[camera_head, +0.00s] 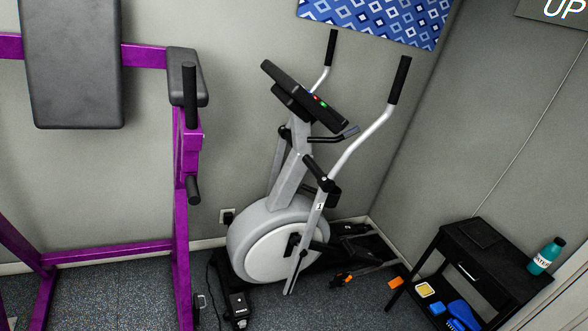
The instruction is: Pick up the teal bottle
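The teal bottle (546,256) has a dark cap and a pale label with dark lettering. It stands on the black side table (497,262), close to the table's right edge, at the lower right of the view. The wall is behind it. My gripper is not in view. Nothing touches the bottle except the table top under it.
A dark flat item (478,234) lies on the table top. Blue items (463,313) and a yellow-and-white one (425,290) lie low by the table. A grey elliptical trainer (282,243) stands mid-view, a purple frame (181,217) at left. Speckled floor (110,295) shows between.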

